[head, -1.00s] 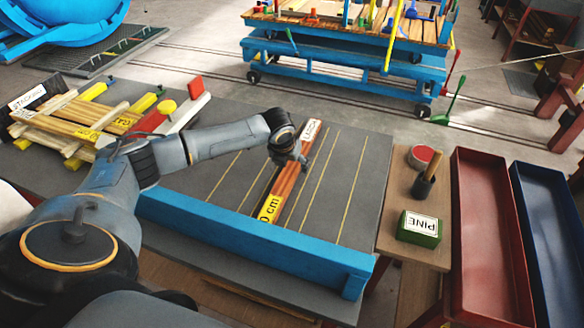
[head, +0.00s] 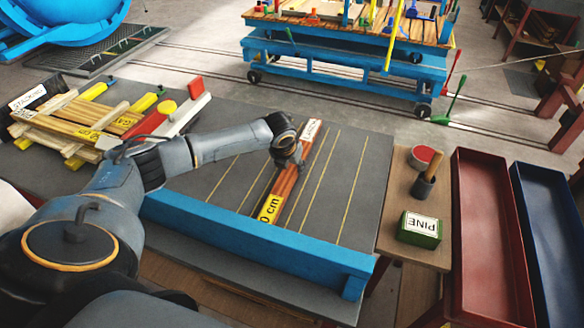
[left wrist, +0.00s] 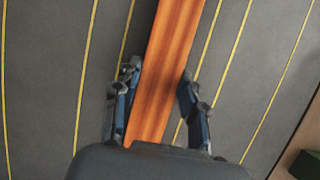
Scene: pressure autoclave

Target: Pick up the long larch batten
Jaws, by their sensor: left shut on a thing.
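The long larch batten (head: 285,180) is orange-brown, with a white label at its far end and a yellow label ending in "0 cm" at its near end. It lies on the grey board with yellow lines, its near end by the blue rail. My left gripper (head: 290,163) is over its middle, partly hiding it. In the left wrist view the batten (left wrist: 169,50) runs between the two fingers of the left gripper (left wrist: 158,78), which is shut on it. A narrow gap seems to show beside the fingers. My right gripper is not in view.
The blue rail (head: 250,240) borders the board in front. A stack of light battens (head: 75,120) stands left. A green PINE block (head: 419,229), a dark cup (head: 423,186) and a red-topped tin (head: 421,157) stand right, beside red (head: 486,230) and blue (head: 550,230) troughs.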

